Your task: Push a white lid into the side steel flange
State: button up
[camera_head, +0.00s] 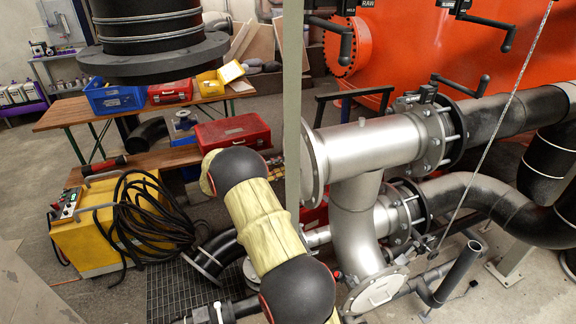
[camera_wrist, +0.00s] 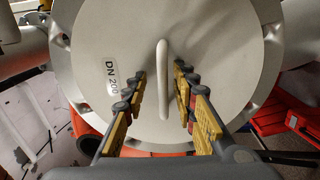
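In the wrist view a round white lid (camera_wrist: 225,45) marked DN 200 faces me, with an upright white bar handle (camera_wrist: 162,110) at its middle. A pale steel flange (camera_wrist: 62,60) with bolt notches shows around the lid's edge. I cannot tell how deep the lid sits in it. My gripper (camera_wrist: 160,75) is open, with one finger on each side of the handle and a visible gap to both. In the head view the side steel flange (camera_head: 308,165) is at the left end of the steel pipe, partly behind a post. My gripper is not clearly visible there.
A thin grey post (camera_head: 292,90) stands before the pipework. A lower flange with a pale disc (camera_head: 380,290) faces downward-front. A yellow machine with black cables (camera_head: 95,235) and a bench with red toolboxes (camera_head: 232,133) stand left. An orange tank (camera_head: 400,50) is behind.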

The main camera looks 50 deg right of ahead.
jog(key=v, duration=1.2)
dwell(0.4)
